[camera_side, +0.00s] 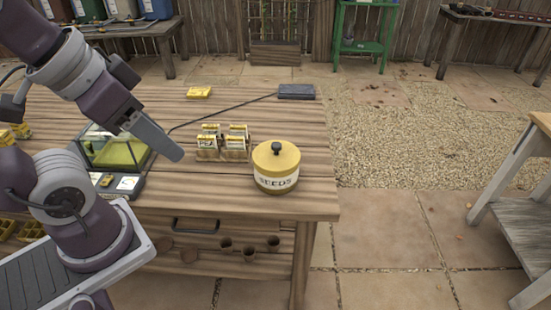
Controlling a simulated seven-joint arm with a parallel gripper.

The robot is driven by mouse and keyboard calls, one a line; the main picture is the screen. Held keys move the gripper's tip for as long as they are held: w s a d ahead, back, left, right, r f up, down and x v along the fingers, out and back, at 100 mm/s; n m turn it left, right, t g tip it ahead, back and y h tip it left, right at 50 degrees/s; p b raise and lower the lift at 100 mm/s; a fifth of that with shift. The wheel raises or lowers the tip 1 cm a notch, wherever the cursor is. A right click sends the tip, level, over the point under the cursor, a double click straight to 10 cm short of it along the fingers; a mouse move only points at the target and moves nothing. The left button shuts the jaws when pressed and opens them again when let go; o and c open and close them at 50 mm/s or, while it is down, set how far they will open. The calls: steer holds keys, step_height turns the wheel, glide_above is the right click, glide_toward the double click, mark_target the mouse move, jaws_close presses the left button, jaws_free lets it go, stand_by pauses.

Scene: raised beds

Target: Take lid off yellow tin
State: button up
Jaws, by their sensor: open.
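The yellow tin (275,183) stands upright near the right end of the wooden workbench, with a pale band reading "SEEDS" around its side. Its yellow lid (265,158) sits on top and has a dark round knob (277,147). My gripper (174,153) is open and empty, to the left of the tin and apart from it. It points down and to the right, above the bench. Its fingers are seen nearly edge-on.
Seed packets in a wooden holder (223,155) stand just left of the tin. A glass-sided box (112,150) is below my arm. A yellow block (199,92) and a dark grey box (296,91) with a cable lie farther back. The bench right of the tin is narrow but clear.

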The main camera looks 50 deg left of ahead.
steer(key=w+r+m+g, duration=0.1)
steer(key=w+r+m, duration=0.1)
steer(key=w+m, duration=0.35)
steer(key=m+g, duration=0.5)
steer(key=m, duration=0.7)
glide_above(277, 144)
steer(key=f, duration=1.7)
steer(key=shift+s+a+f, duration=0.1)
steer(key=shift+a+f, duration=0.15)
steer(key=shift+f, duration=0.15)
steer(key=shift+m, duration=0.25)
steer(key=f, duration=0.6)
steer(key=shift+d+f, duration=0.25)
steer(key=shift+f, duration=0.3)
jaws_close()
